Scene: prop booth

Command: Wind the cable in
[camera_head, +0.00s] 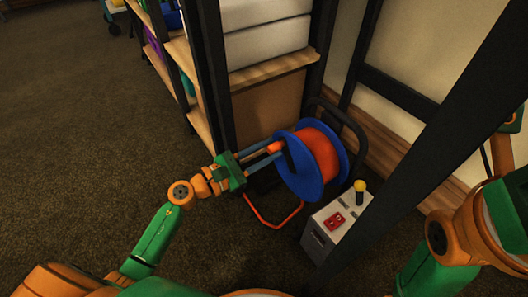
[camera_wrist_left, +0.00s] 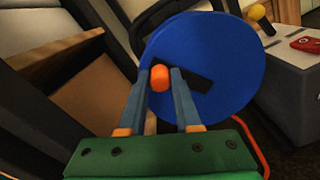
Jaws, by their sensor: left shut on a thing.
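A cable reel with blue side discs (camera_head: 300,178) stands on a frame with orange legs (camera_head: 272,222). Orange cable (camera_head: 322,153) is wound around its drum, and I see no loose cable end. A dark crank arm on the near disc carries an orange knob (camera_head: 275,147), which also shows in the left wrist view (camera_wrist_left: 159,78). My left gripper (camera_head: 277,152) reaches in from the left and is shut on this knob, with one blue finger on each side of it in the left wrist view (camera_wrist_left: 160,88). My right arm shows at the right edge, but its gripper is out of view.
A grey box (camera_head: 325,226) with a red switch (camera_head: 335,221) and a yellow-knobbed lever (camera_head: 360,187) stands right of the reel. A wooden shelf with dark posts (camera_head: 272,72) stands behind. A dark diagonal post crosses the right side. The carpet at left is clear.

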